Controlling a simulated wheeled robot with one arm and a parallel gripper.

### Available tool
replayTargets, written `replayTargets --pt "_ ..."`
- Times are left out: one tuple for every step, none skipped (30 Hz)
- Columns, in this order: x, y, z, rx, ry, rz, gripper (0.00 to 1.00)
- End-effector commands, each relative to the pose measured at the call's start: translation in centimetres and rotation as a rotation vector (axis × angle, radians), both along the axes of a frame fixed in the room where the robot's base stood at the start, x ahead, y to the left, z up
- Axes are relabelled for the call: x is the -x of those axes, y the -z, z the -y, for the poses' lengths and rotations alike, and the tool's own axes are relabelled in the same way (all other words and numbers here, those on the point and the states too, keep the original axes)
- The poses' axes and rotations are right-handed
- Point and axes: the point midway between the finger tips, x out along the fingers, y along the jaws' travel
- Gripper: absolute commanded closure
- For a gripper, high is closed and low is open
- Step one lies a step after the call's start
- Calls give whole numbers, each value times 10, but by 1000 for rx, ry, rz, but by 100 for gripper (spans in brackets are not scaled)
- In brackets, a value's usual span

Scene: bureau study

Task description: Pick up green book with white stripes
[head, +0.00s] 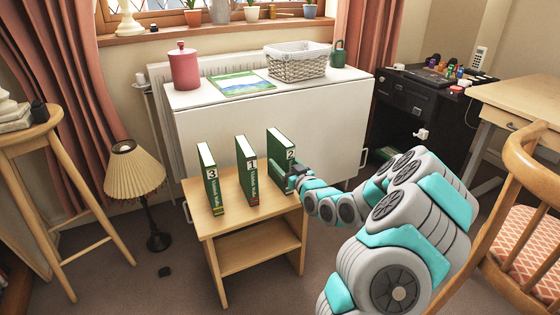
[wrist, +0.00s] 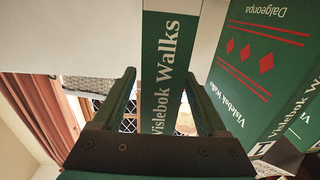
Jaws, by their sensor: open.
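Three green books stand upright on a small wooden side table (head: 235,219). They are the left book marked 3 (head: 209,178), the middle book marked 1 (head: 246,170) and the right book marked 2 (head: 280,146). My gripper (head: 289,179) is at the spine of the right book. In the wrist view my gripper (wrist: 160,78) is open, with one finger on each side of that book's spine (wrist: 165,60), lettered "Vislebok Walks" with a thin white line. Contact is unclear. The neighbouring book (wrist: 265,50) shows red diamonds and stripes. I cannot tell which book has white stripes on its cover.
A white cabinet (head: 260,130) stands close behind the table, holding a red canister (head: 183,68) and a wicker basket (head: 297,62). A lamp (head: 134,170) stands left, a wooden chair (head: 525,190) right. Narrow gaps separate the books.

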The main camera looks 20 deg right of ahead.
Motion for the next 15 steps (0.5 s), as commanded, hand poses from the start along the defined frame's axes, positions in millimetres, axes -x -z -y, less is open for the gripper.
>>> replayTargets --pt "-7 -1 -1 2 -1 1 25" --pt "-10 -1 -1 2 0 1 25" --pt "-15 0 -1 3 0 1 25" --pt "-18 0 -2 3 0 1 25" --pt "-21 0 -2 2 -1 0 25" --pt "-24 0 -2 1 -1 0 25" --pt "-26 0 -2 1 -1 0 25" --pt "-28 0 -2 1 -1 0 25" --pt "-30 1 -2 1 0 0 25" --pt "-31 1 -2 2 0 0 25" --pt "-31 1 -2 2 0 0 25" --pt "-32 1 -2 2 1 0 25" --pt "-32 1 -2 2 1 0 25" --pt "-32 1 -2 2 1 0 25" --pt "-32 1 -2 1 1 0 25"
